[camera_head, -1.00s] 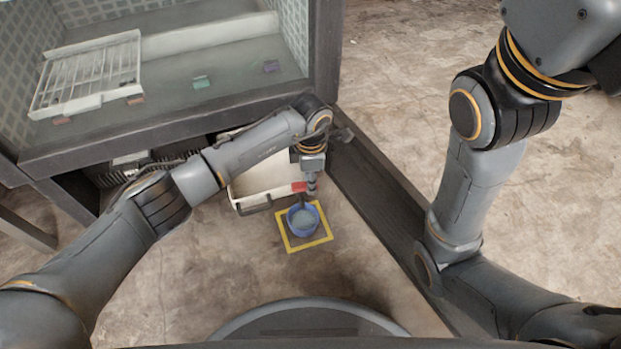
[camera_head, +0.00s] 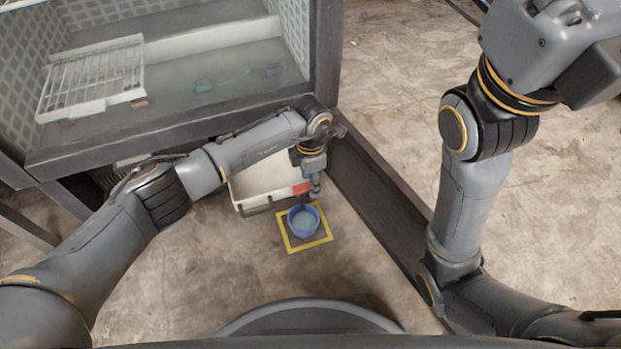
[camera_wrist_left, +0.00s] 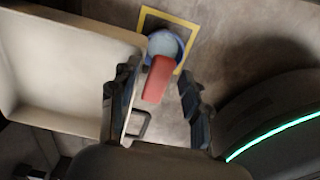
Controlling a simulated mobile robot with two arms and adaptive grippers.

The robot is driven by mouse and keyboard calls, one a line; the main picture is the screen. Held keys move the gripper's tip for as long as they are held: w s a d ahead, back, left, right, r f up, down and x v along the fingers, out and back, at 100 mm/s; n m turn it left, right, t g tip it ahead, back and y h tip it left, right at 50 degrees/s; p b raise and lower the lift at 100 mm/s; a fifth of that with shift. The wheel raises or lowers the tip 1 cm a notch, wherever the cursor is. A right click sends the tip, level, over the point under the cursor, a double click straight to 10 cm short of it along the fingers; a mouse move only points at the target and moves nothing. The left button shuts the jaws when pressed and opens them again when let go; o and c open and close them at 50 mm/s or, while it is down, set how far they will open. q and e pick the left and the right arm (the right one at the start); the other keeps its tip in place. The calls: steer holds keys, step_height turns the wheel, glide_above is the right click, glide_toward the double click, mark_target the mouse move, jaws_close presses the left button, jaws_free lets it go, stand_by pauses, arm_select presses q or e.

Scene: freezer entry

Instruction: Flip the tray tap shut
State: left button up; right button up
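The white drain tray (camera_head: 252,192) sits low under the glass-fronted cabinet; its pale wall also shows in the left wrist view (camera_wrist_left: 70,118). The red tap lever (camera_head: 302,188) is at the tray's front right corner. In the left wrist view the lever (camera_wrist_left: 157,80) lies between the fingers of my left gripper (camera_wrist_left: 158,100), which are apart with a gap on the right side. A blue bowl (camera_head: 304,221) with pale blue liquid stands on the floor below the tap, inside a yellow square (camera_head: 291,247). My right gripper is out of view.
The cabinet's dark lower frame (camera_head: 170,133) is above and behind the tray. A dark threshold strip (camera_head: 375,190) runs diagonally right of the bowl. A black handle (camera_head: 257,210) juts from the tray front. Floor in front of the bowl is open.

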arm_select(q)
step_height(320, 180, up, 12)
stand_by(0.7)
stand_by(0.4)
